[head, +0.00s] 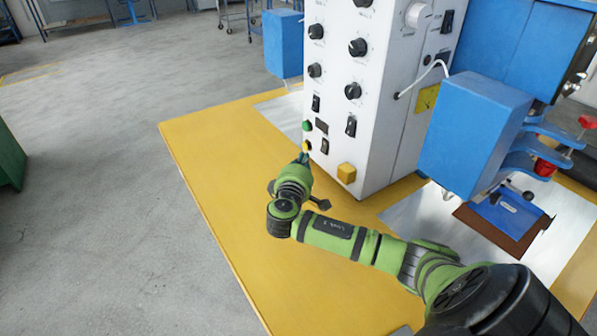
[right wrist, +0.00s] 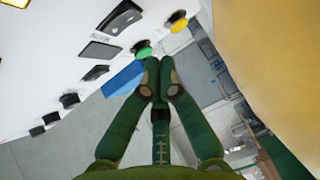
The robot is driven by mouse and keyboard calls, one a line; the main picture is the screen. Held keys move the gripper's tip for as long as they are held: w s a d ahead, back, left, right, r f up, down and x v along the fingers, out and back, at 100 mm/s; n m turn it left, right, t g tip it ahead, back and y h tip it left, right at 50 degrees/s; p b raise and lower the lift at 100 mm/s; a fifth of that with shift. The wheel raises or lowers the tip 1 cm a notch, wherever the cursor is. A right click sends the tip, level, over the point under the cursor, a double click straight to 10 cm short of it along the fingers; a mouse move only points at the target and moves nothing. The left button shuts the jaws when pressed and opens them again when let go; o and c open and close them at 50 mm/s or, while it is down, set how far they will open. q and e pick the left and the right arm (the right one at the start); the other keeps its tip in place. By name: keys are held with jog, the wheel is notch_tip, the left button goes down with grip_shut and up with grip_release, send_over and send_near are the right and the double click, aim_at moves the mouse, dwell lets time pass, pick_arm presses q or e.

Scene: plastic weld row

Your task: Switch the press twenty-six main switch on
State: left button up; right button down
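The press's white control cabinet (head: 345,75) stands on a yellow table. My right gripper (head: 303,158) is at the cabinet's lower left edge, beside the lower rocker. In the right wrist view its fingers (right wrist: 160,68) are together and empty, close to a green button (right wrist: 142,48); contact is unclear. A rocker (right wrist: 118,17) shows up left. My left gripper is out of view.
A yellow button (right wrist: 178,20) lies beyond the green one. Blue press parts (head: 470,135) and a white cable (head: 420,77) are at right. The yellow table (head: 225,170) is clear left of my arm.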

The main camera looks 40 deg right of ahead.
aim_at(324, 147)
jog(key=d, duration=0.3)
jog(key=shift+s+d+f, duration=0.25)
jog(key=shift+s+d, duration=0.05)
